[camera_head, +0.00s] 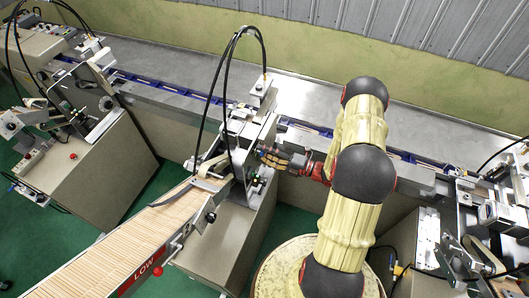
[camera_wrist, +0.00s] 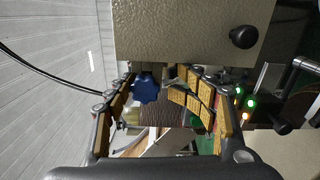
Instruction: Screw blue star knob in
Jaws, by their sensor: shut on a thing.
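The blue star knob (camera_wrist: 147,87) shows in the wrist view, just below the edge of a beige metal housing. My gripper (camera_wrist: 155,79) has its yellow-padded fingers on either side of the knob and is shut on it. In the head view my gripper (camera_head: 264,157) reaches in from the right against the side of the middle wrapper machine (camera_head: 240,130). The knob is hidden there behind the fingers and machine parts. The exact contact of the right finger with the knob is hard to make out.
A feed tray of wooden sticks (camera_head: 120,250) slopes to the lower left, with a red "LOW" label. Black cables (camera_head: 215,90) arch over the machine. A beige housing (camera_wrist: 190,30) sits close above my fingers. Lit green and orange indicators (camera_wrist: 245,100) lie to the right.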

